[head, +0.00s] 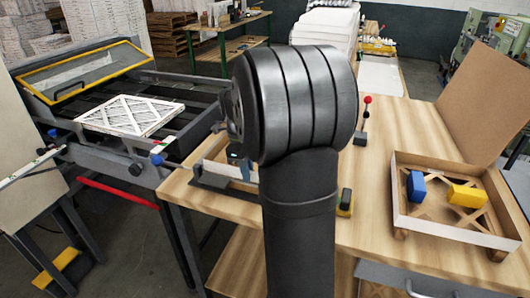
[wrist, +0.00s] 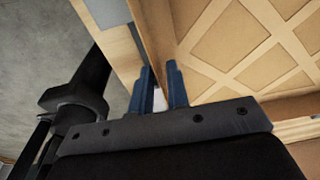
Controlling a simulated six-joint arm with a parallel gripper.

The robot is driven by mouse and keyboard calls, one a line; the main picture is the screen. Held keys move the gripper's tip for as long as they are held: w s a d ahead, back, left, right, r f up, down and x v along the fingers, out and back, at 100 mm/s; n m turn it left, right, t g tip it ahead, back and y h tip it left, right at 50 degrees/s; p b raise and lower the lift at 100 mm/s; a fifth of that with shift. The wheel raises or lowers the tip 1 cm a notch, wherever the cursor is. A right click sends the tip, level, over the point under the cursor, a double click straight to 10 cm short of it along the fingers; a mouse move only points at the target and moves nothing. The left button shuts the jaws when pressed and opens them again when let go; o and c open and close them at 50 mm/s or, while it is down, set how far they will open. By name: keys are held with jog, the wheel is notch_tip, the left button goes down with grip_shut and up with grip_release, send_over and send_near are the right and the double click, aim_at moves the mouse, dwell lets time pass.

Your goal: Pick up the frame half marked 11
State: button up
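In the wrist view my gripper (wrist: 160,85) shows two blue fingers standing a little apart. A brown cardboard frame half (wrist: 235,45) with a crossed lattice lies just beyond them. Its side wall (wrist: 152,30) runs down towards the gap between the fingertips; I cannot tell whether the fingers touch it. A small white patch shows in the gap. No number is legible on the frame. In the head view my arm hides the gripper. A shallow cardboard frame with a lattice (head: 456,234) lies at the right of the wooden table, also with no readable mark.
A blue block (head: 416,187) and a yellow block (head: 467,195) lie in the right-hand frame. A brown board (head: 485,100) stands behind it. A white lattice filter (head: 130,115) lies on the machine at left. A red-topped lever (head: 364,120) stands behind my arm.

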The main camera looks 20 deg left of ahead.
grip_shut()
